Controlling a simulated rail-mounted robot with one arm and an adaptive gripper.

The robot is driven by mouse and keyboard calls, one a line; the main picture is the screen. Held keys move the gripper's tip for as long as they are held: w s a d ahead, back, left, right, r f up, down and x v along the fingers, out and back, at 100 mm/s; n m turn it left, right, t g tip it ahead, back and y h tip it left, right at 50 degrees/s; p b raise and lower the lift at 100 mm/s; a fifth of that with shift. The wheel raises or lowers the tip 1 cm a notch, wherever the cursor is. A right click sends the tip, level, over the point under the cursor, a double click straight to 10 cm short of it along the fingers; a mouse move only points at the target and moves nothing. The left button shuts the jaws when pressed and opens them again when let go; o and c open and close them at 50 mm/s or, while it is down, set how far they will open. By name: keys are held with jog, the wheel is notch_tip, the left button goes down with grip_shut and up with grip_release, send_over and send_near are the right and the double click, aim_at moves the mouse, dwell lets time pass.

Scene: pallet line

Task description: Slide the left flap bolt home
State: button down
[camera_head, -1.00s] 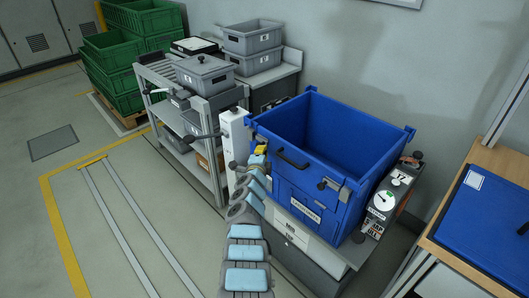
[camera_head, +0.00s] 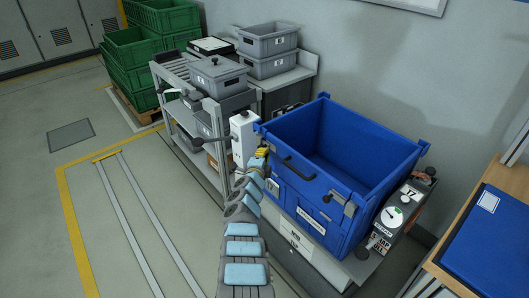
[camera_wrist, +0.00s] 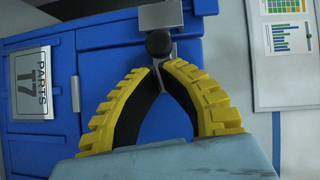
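The blue crate (camera_head: 305,205) stands on a grey bench, with a flap on its front wall. In the wrist view, the left flap bolt shows as a dark round knob (camera_wrist: 159,43) in front of a grey metal bracket (camera_wrist: 190,22) on the blue wall. My gripper (camera_wrist: 161,67) has its two yellow fingers drawn close together at the tips, right by the knob. Whether they clasp its stem is unclear. In the head view my gripper (camera_head: 263,153) is at the crate's front left corner and hides the left bolt. The right flap bolt (camera_head: 349,208) shows near the front right corner.
A dark bar handle (camera_head: 301,168) is on the crate front. A white post (camera_head: 243,138) stands just left of my gripper. A grey trolley with bins (camera_head: 218,78) is behind it. A scale-like device (camera_head: 398,212) stands right of the crate. The floor at left is clear.

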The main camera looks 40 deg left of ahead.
jog(key=w+d+p+v, duration=0.1)
jog(key=d+p+v, duration=0.1)
jog(key=p+v, duration=0.8)
jog(key=shift+p+v, duration=0.3)
jog(key=shift+v, duration=0.85)
dwell(0.7)
